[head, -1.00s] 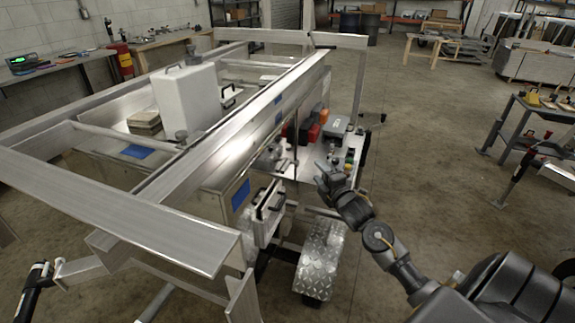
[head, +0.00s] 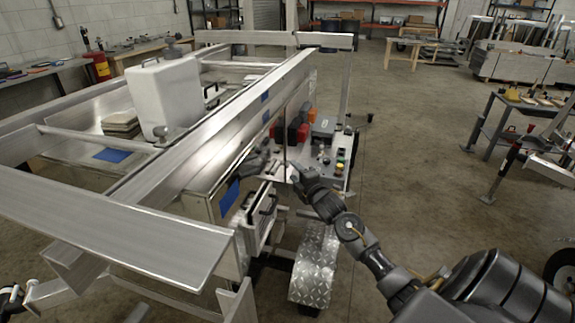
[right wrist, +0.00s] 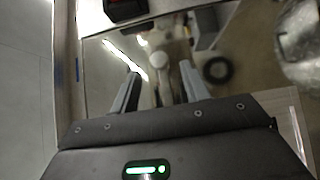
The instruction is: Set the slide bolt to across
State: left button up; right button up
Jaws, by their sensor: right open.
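My right gripper (head: 295,172) is open, at the side of the aluminium trailer (head: 160,230), by a shelf carrying small fittings (head: 338,166). In the right wrist view its two fingers (right wrist: 160,85) are apart. A pale rounded fitting (right wrist: 161,62) shows beyond and between the fingertips, and a bright thin rod (right wrist: 125,57) runs slantwise by the left finger. I cannot tell which part is the slide bolt or how it is set; the contact is unclear too.
A white container (head: 167,97) stands in the trailer. Red and black boxes (head: 298,130) and a grey box (head: 323,127) sit near the fittings. A tread-plate fender (head: 315,265) lies below my right arm. Open floor (head: 430,170) is on the right.

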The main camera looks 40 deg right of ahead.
aim_at(288, 164)
jog(key=w, duration=0.3)
jog(key=w+d, duration=0.1)
jog(key=w, duration=0.1)
jog(key=shift+w, duration=0.4)
grip_shut()
